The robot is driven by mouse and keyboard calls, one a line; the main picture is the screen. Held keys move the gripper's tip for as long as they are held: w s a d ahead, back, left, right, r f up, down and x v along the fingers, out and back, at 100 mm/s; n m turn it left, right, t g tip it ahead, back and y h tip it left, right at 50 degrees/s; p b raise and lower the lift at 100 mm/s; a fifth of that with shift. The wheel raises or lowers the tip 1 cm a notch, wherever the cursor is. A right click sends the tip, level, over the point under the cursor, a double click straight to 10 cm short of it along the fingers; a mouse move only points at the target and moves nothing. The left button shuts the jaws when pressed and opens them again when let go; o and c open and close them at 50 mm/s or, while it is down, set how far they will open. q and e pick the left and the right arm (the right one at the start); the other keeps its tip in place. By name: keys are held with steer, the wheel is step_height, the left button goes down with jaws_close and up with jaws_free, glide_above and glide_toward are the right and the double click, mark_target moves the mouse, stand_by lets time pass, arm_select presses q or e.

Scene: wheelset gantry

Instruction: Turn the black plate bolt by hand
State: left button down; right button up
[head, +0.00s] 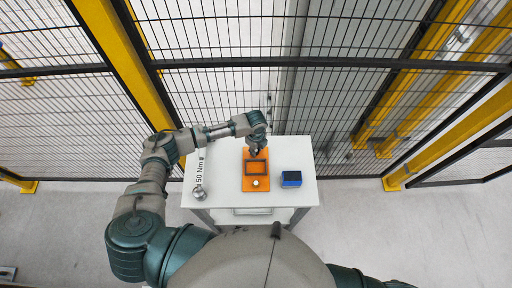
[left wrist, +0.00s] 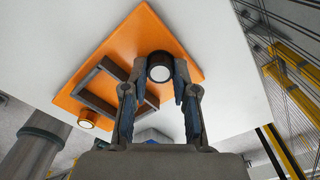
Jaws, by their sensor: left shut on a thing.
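An orange plate (head: 256,206) lies on a white table in the head view, and it fills the upper left of the left wrist view (left wrist: 130,38). A dark rectangular frame (left wrist: 98,103) sits on its middle. The black plate bolt (left wrist: 160,68), a dark round piece with a white face, is at one end of the plate. My left gripper (head: 257,152) is over the plate's far end. In the left wrist view its fingers (left wrist: 160,85) are shut on the black bolt from both sides. My right gripper is out of view.
A second bolt, orange with a white face (left wrist: 87,119), is at the plate's near end. A blue box (head: 291,179) stands right of the plate. A silver round object (head: 199,192) stands left, by "50 Nm" lettering. Mesh fencing with yellow posts stands behind the table (head: 225,207).

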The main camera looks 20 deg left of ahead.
arm_select(q)
steer(key=shift+w+a, duration=0.15)
steer(key=shift+w, duration=0.05)
steer(key=c, duration=1.1)
jaws_free()
steer(key=shift+o, duration=1)
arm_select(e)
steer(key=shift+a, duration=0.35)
arm_select(q)
steer(key=shift+a, duration=0.1)
steer(key=shift+r, duration=0.15)
step_height(320, 180, up, 12)
steer(key=shift+f, duration=0.25)
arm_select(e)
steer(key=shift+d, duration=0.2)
